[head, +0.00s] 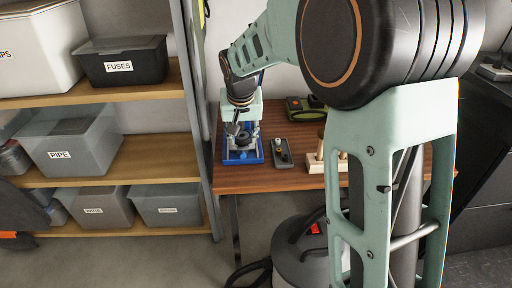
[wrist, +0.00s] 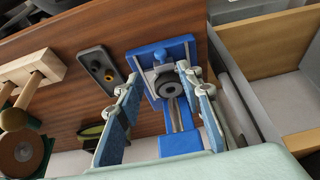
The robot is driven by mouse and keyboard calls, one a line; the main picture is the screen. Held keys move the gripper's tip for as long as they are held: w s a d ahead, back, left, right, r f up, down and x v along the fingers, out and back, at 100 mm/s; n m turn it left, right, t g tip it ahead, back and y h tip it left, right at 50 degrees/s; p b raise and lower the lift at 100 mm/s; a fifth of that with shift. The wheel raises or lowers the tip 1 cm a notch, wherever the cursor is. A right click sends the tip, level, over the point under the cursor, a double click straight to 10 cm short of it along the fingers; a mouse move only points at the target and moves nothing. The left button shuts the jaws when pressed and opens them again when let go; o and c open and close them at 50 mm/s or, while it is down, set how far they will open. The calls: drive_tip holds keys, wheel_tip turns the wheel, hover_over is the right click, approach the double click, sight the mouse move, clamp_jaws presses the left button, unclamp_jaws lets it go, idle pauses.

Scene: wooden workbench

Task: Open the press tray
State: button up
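The blue press (head: 243,155) stands at the left end of the wooden workbench. In the wrist view its blue base plate (wrist: 150,53) carries a dark round part (wrist: 168,84) with a blue bar leading toward my camera. I cannot tell which part is the tray or how far out it is. My gripper (head: 238,128) is above the press, pointing down. In the wrist view my gripper (wrist: 158,77) has its fingers wide apart, one on each side of the dark round part. Nothing shows between them that is clearly held. Contact cannot be told.
A grey box with knobs (head: 282,152) lies right of the press. A wooden rack with handled tools (head: 316,164) stands farther right. A green and black item (head: 304,110) is behind. A storage shelf (head: 160,87) with bins is close on the left.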

sight(243, 154)
drive_tip(key=b+x, duration=0.2)
drive_tip(key=x, duration=0.8)
drive_tip(key=shift+w+a+f, duration=0.1)
drive_tip(key=shift+w+f, duration=0.05)
drive_tip(key=shift+f, duration=0.05)
clamp_jaws()
